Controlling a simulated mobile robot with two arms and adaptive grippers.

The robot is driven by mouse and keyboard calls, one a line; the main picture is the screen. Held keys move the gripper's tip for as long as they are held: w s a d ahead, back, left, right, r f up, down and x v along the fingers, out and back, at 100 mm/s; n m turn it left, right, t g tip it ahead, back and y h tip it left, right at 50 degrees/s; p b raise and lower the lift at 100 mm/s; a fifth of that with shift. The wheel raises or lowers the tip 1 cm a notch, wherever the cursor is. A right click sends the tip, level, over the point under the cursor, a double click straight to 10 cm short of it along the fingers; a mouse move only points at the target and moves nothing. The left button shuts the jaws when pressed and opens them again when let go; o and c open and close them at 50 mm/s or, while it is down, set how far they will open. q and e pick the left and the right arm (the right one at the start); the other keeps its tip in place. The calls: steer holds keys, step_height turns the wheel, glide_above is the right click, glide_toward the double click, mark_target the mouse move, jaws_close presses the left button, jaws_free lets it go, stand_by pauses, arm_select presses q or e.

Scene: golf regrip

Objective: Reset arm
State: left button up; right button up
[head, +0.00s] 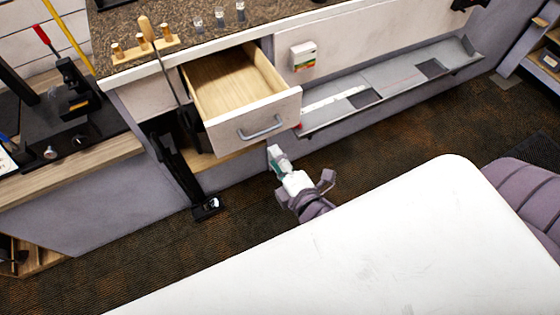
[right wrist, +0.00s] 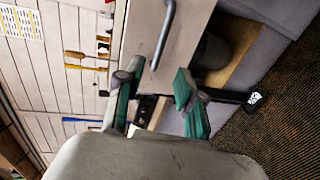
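My right gripper (head: 281,164) is below and to the right of the open wooden drawer (head: 232,84) in the head view. It is apart from the drawer's grey handle (head: 260,129). In the right wrist view, the right gripper (right wrist: 160,100) shows two green-padded fingers spread wide, with nothing between them. The drawer front and its handle (right wrist: 163,36) show beyond the fingers. The drawer looks empty where its inside is visible. My left gripper is out of view.
A counter (head: 190,20) above the drawer carries a wooden rack (head: 145,46) and several small glasses. A long grey tray (head: 400,84) runs along the cabinet at right. A black stand (head: 180,165) is left of the drawer. Dark carpet (head: 390,135) is clear at right.

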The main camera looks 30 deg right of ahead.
steer(key=shift+s+r, duration=0.15)
steer(key=shift+s, duration=0.45)
steer(key=s+f+m+g, duration=0.3)
steer(key=s+f, duration=0.1)
steer(key=f, duration=1)
steer(key=s+f+m+g, duration=0.3)
steer(key=s+f+g, duration=0.1)
steer(key=f, duration=1)
steer(key=s+d+f+m+g, duration=0.3)
steer(key=s+f+m, duration=0.2)
steer(key=s+f, duration=0.4)
steer(key=s+d+f+m+g, duration=0.4)
steer(key=s+f, duration=0.6)
steer(key=s, duration=0.4)
steer(key=shift+m+g+h, duration=0.3)
steer(key=shift+m, duration=0.2)
